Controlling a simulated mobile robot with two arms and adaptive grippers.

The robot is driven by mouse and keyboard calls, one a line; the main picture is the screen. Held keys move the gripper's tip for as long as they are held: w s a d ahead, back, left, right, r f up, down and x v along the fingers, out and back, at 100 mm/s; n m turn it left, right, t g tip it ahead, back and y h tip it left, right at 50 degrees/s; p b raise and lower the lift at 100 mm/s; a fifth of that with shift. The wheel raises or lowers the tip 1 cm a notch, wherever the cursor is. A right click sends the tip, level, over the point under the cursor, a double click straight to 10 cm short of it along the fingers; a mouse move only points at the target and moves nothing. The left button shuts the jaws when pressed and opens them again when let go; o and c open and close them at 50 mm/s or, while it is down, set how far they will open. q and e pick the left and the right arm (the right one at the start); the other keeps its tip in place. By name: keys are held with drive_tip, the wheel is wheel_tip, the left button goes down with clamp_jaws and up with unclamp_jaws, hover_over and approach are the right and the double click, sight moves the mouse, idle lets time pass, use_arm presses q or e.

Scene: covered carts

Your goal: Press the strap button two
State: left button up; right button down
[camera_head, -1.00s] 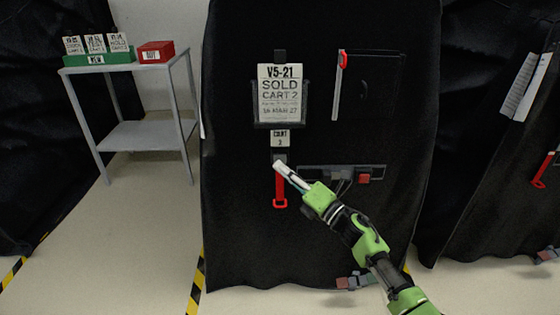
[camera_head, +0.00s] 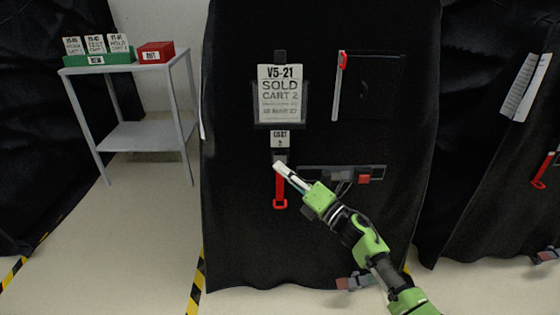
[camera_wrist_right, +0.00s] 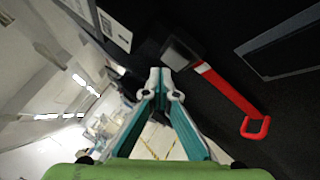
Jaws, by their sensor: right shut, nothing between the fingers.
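The black-covered cart (camera_head: 235,200) in the middle of the head view bears a card (camera_head: 280,93) reading "V5-21 SOLD CART 2". Below a small count label (camera_head: 280,139) hangs a red strap (camera_head: 280,195) with a loop at its lower end. A small dark grey block (camera_head: 280,157) sits at the strap's top; the right wrist view shows this block (camera_wrist_right: 181,52) and the red strap (camera_wrist_right: 230,92). My right gripper (camera_head: 280,166) is shut and empty, its tips at the block's lower edge. I cannot tell whether they touch. My left gripper is out of view.
A grey panel with a red square (camera_head: 364,178) lies right of the strap, behind my right arm. A red-topped bar (camera_head: 337,90) hangs above it. A grey side table (camera_head: 140,135) with green and red boxes stands left. Another covered cart (camera_head: 485,150) stands right.

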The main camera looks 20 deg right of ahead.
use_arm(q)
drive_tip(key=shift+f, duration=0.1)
use_arm(e)
drive_tip(key=shift+w, duration=0.1)
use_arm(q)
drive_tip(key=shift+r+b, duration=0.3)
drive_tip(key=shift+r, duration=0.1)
use_arm(e)
drive_tip(key=shift+w+d, duration=0.15)
drive_tip(key=shift+w, duration=0.2)
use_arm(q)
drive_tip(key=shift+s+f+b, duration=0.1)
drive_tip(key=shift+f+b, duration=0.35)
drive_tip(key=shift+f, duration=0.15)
use_arm(e)
drive_tip(key=shift+w+d, duration=0.15)
drive_tip(key=shift+w, duration=0.4)
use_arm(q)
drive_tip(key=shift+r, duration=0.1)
use_arm(e)
drive_tip(key=shift+s+r, duration=0.1)
use_arm(q)
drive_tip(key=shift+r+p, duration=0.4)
drive_tip(key=shift+p, duration=0.15)
use_arm(e)
drive_tip(key=shift+s+a, duration=0.25)
drive_tip(key=shift+s, duration=0.6)
